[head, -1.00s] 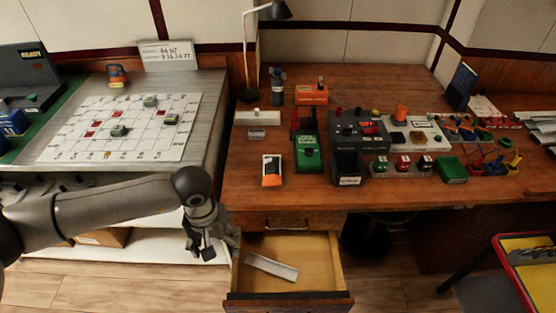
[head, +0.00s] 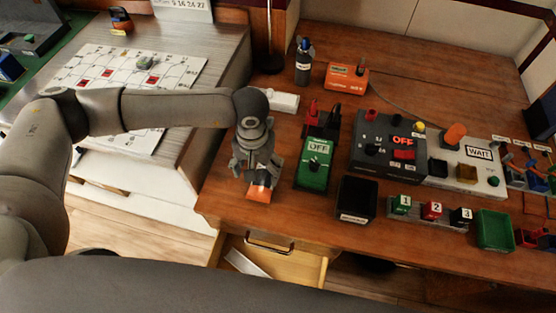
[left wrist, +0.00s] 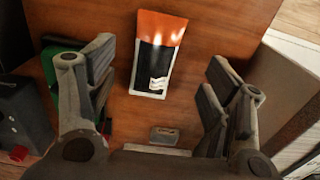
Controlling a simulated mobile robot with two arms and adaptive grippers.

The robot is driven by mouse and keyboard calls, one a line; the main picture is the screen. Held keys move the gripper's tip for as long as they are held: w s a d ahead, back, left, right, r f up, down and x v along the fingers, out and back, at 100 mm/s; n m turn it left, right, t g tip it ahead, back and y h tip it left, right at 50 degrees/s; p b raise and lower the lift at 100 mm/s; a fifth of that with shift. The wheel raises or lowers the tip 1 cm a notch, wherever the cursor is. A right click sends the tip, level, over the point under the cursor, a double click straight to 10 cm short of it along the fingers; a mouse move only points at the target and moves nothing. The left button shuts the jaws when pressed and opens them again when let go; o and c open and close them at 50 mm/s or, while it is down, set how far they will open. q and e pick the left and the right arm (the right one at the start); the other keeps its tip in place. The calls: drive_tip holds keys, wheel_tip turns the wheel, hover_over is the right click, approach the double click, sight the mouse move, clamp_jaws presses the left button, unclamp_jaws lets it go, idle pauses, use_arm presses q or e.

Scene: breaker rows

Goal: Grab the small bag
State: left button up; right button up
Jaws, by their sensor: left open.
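The small bag (left wrist: 157,55), orange at one end and black with a white edge at the other, lies flat on the wooden desk. In the left wrist view it sits between and beyond the open fingers of my left gripper (left wrist: 155,95), touching neither. In the head view the gripper (head: 257,170) is over the bag and hides most of it; the orange end of the bag (head: 259,192) shows below the fingers. My right gripper is not in view.
A green box marked OFF (head: 314,165) stands just right of the bag, with a black bin (head: 357,200) beyond. A small grey block (left wrist: 164,135) lies near the bag in the wrist view. The open drawer (head: 290,268) is below the desk edge.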

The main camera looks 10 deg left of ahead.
use_arm(q)
drive_tip(key=p, duration=0.1)
hover_over(260, 188)
wheel_tip(260, 188, down, 5)
drive_tip(key=shift+s+a+r, duration=0.15)
drive_tip(key=shift+r, duration=0.05)
drive_tip(key=shift+f, duration=0.5)
wheel_tip(260, 188, down, 4)
drive_tip(key=shift+r+p, duration=0.1)
drive_tip(key=shift+p, duration=1)
drive_tip(key=shift+f, duration=0.35)
drive_tip(key=shift+w+f, duration=0.2)
drive_tip(key=shift+f, duration=0.05)
drive_tip(key=c, duration=1.1)
drive_tip(key=shift+c, duration=0.2)
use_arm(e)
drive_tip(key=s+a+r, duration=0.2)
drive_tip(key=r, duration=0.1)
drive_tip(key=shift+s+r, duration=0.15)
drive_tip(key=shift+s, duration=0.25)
use_arm(q)
drive_tip(key=shift+r, duration=0.1)
